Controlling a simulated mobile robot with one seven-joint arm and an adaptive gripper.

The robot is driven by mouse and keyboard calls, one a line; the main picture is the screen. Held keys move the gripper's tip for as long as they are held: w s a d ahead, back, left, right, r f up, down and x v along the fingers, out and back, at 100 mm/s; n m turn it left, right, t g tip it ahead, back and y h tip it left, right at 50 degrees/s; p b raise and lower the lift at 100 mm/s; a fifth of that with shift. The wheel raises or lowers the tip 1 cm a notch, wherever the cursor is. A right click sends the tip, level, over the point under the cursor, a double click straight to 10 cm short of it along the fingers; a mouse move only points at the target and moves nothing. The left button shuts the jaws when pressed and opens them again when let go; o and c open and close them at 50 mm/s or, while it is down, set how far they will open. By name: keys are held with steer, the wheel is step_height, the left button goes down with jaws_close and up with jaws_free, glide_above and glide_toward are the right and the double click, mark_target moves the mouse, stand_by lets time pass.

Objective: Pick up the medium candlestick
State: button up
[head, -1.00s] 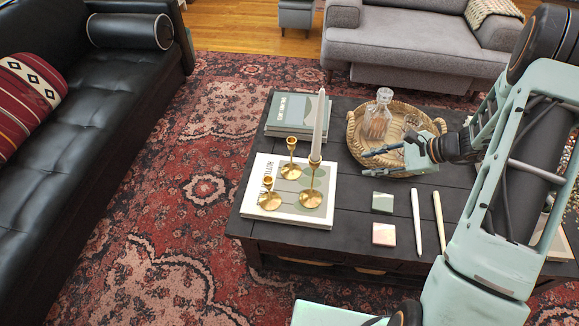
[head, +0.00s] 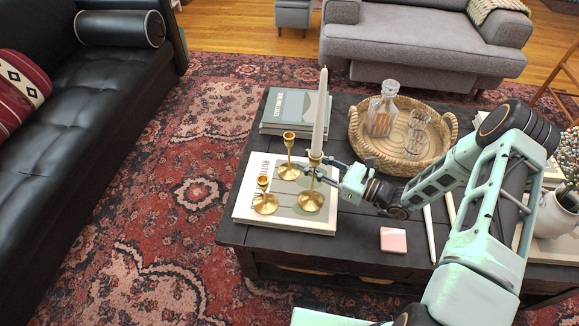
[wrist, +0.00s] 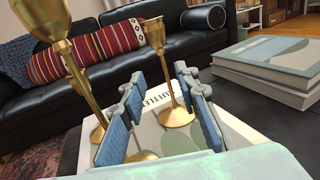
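The medium candlestick (head: 289,162) is gold and empty, standing upright at the back of a white book. In the wrist view the medium candlestick (wrist: 157,36) stands ahead, between the lines of the fingers and beyond their tips. My gripper (head: 322,171) is open and empty, low over the book, reaching in from the right behind the tall candlestick (head: 313,192), which holds a white candle. The blue finger pads of my gripper (wrist: 158,82) are well apart. The tall candlestick partly hides the fingers in the head view. The short candlestick (head: 265,200) stands at the front left.
The white book (head: 245,207) lies on a dark table (head: 350,240). Stacked books (head: 283,105) lie behind it. A woven tray (head: 447,145) with a decanter (head: 382,105) is at the back right. A pink coaster (head: 394,240) lies at the front. A large gold candlestick is close on the wrist view's left.

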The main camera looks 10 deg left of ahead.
steer(key=b, duration=0.2)
glide_above(289, 169)
steer(key=shift+w+a, duration=0.1)
steer(key=shift+w, duration=0.25)
steer(key=shift+c, duration=0.4)
jaws_close()
